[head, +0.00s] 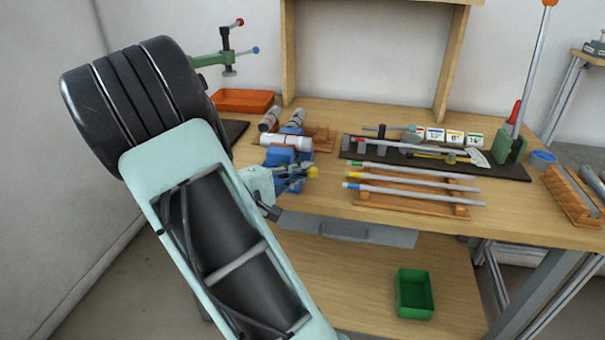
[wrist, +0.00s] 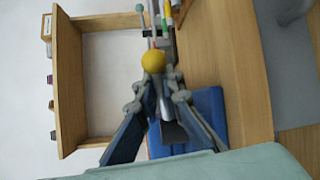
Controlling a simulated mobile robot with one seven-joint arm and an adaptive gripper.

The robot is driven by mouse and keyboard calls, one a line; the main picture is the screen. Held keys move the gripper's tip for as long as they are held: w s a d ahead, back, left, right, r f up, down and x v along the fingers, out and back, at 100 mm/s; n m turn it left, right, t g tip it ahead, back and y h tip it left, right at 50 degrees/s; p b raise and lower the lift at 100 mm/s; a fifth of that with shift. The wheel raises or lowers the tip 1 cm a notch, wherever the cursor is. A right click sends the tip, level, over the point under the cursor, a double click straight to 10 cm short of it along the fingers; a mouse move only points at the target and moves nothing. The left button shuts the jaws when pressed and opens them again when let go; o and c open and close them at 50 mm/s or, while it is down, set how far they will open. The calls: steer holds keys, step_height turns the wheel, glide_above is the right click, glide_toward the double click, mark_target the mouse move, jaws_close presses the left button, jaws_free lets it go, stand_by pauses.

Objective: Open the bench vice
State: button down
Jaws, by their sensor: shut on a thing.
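The blue bench vice (head: 283,155) stands at the left front edge of the workbench, with a pale cylinder lying across its top. Its blue body (wrist: 208,112) shows behind the fingers in the wrist view. A yellow ball (head: 313,172) marks the end of the vice handle; it also shows in the wrist view (wrist: 153,61), just beyond the fingertips. My gripper (head: 292,180) is at the front of the vice, its fingers (wrist: 154,92) shut on the handle by the yellow ball. The fingers hide most of the handle, and the jaw gap cannot be made out.
A wooden rack with several rods (head: 415,201) and a dark tool mat (head: 510,168) lie to the right on the workbench (head: 530,206). An orange tray (head: 243,100) and a green clamp (head: 207,60) are behind. A green bin (head: 414,295) sits on the lower shelf.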

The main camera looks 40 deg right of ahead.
steer(key=shift+s+d+f+n+t+b, duration=0.15)
steer(key=shift+d+n+t+b, duration=0.25)
steer(key=shift+t+b, duration=0.35)
steer(key=shift+d+n+t+y+b, duration=0.15)
steer(key=shift+n+t+y+b, duration=0.15)
steer(key=shift+n+t+b, duration=0.15)
steer(key=shift+r, duration=0.2)
steer(key=c, duration=2)
jaws_free()
steer(key=shift+d, duration=0.1)
steer(key=shift+o, duration=0.2)
steer(key=shift+w, duration=0.2)
